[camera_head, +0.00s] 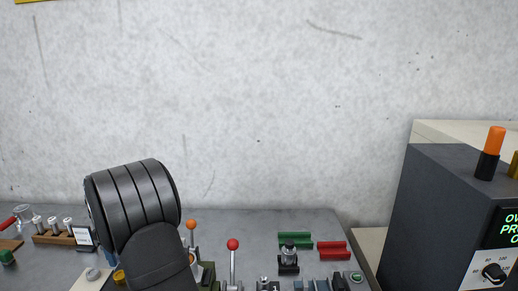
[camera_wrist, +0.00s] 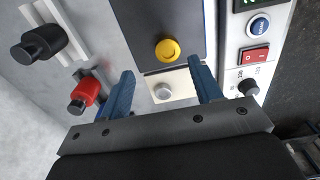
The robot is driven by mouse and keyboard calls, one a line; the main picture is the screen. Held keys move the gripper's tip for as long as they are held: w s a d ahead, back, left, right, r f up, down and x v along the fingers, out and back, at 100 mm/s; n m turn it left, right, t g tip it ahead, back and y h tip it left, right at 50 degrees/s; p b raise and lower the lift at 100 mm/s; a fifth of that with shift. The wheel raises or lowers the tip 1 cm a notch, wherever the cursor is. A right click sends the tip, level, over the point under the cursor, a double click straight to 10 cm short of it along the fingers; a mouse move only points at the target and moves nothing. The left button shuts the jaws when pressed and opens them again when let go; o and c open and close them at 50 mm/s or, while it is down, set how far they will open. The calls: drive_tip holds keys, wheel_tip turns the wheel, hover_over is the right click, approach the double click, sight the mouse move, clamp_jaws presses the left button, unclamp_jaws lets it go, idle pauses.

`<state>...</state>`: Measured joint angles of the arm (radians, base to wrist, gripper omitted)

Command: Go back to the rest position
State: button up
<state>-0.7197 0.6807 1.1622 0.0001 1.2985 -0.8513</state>
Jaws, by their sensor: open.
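My gripper (camera_wrist: 162,66) shows in the wrist view as two blue fingers spread wide apart. It is open, with nothing held between the fingers. Beyond the fingers are a yellow round knob (camera_wrist: 167,50) on a dark panel and a pale round button (camera_wrist: 162,92) on a light plate. I cannot tell how far the fingertips are from the panel. In the head view my dark arm rises at the lower left, and the gripper itself does not show there.
The grey bench (camera_head: 285,220) carries a red-ball lever (camera_head: 233,245), an orange-ball lever (camera_head: 191,225), green (camera_head: 294,238) and red blocks (camera_head: 333,249). A dark cabinet (camera_head: 435,215) with an orange-topped post (camera_head: 495,141) stands at right. Space before the wall above the bench looks clear.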

drive_tip(key=s+a+f, duration=0.1)
drive_tip(key=a+f, duration=0.1)
drive_tip(key=a, duration=0.2)
drive_tip(key=s+a+f, duration=0.2)
drive_tip(key=a+f, duration=0.1)
drive_tip(key=a, duration=0.1)
drive_tip(key=s+a+f, duration=0.1)
drive_tip(key=a+f, duration=0.1)
drive_tip(key=a, duration=0.2)
drive_tip(key=shift+s+a+f, duration=0.25)
drive_tip(key=shift+a, duration=0.1)
drive_tip(key=f, duration=0.1)
drive_tip(key=a+f, duration=0.1)
drive_tip(key=f, duration=0.1)
drive_tip(key=shift+s, duration=0.15)
drive_tip(key=shift+f, duration=0.55)
